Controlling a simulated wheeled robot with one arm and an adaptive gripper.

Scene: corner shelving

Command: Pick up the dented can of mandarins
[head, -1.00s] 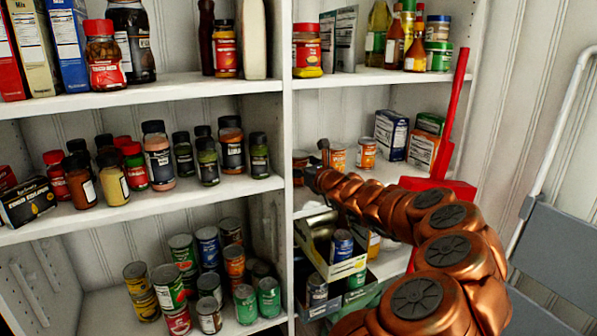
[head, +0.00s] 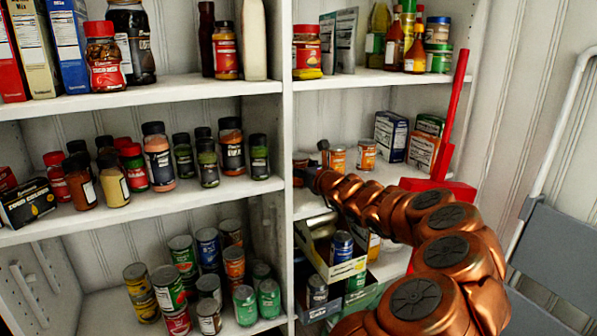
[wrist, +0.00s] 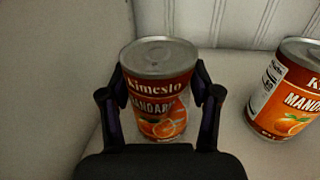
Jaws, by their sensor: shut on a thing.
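A mandarin can (wrist: 160,112) with a red and orange label and a silver lid stands upright between the fingers of my gripper (wrist: 160,80) in the wrist view. The fingers press on its two sides, shut on it. I cannot make out a clear dent on the side facing the camera. A second mandarin can (wrist: 287,92) stands to the right, apart from the gripper and partly cut off by the frame.
A pale wall (wrist: 45,80) is close on the left in the wrist view. In the head view, boxes (head: 392,135) and a red object (head: 452,120) stand to the right of the cans. A carton with cans (head: 335,265) sits on the shelf below.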

